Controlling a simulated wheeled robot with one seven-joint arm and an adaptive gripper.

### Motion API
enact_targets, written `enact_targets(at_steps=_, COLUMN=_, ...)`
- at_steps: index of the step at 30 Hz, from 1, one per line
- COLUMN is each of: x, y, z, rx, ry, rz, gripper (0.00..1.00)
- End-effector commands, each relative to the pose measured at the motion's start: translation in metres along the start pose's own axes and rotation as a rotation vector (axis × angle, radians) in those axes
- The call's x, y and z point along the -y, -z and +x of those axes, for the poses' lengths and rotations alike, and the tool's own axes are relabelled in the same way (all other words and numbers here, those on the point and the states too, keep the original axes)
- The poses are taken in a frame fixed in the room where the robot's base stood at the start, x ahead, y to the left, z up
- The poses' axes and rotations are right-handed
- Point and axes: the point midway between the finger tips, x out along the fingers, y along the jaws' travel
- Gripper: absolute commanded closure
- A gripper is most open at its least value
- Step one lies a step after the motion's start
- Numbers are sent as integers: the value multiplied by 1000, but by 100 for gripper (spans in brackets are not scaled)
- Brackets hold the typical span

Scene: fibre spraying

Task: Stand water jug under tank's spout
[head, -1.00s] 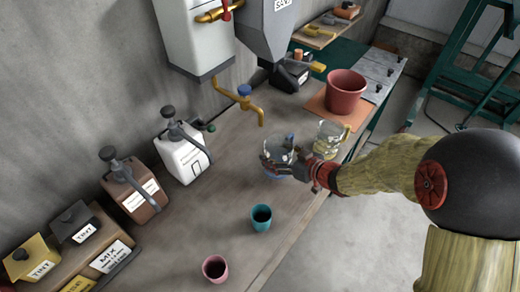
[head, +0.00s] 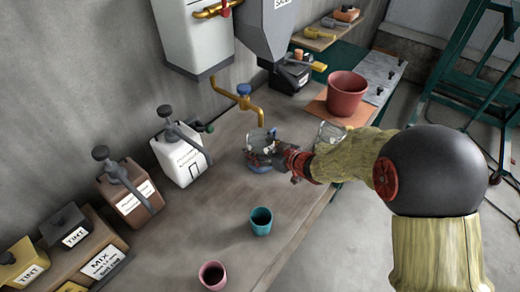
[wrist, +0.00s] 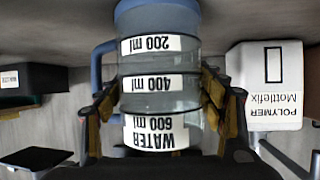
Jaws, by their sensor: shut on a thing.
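The water jug (head: 259,143) is clear with a blue base and handle. In the wrist view the jug (wrist: 160,62) appears upside down, labelled WATER with 200, 400 and 600 ml bands. My gripper (head: 270,155) is shut around its body, with a finger on each side in the wrist view. The white tank (head: 192,35) hangs on the wall. The brass spout (head: 258,108) with a blue knob points down just above the jug's mouth in the head view. I cannot tell whether the jug's base touches the bench.
On the bench (head: 215,225) stand a teal cup (head: 261,221), a pink cup (head: 212,275) and a white polymer bottle (head: 182,155). A clear jug (head: 330,132) and a red pot (head: 346,94) are to the right. A grey hopper (head: 268,28) hangs behind.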

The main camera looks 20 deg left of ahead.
Motion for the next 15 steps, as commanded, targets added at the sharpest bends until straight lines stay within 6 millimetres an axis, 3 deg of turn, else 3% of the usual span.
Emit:
enact_targets(at_steps=6, x=0, y=-3, z=1, rx=1, ry=0, rz=0, gripper=60)
enact_targets(at_steps=7, x=0, y=-3, z=1, rx=1, ry=0, rz=0, gripper=30)
enact_targets(at_steps=15, x=0, y=-3, z=1, rx=1, ry=0, rz=1, gripper=15)
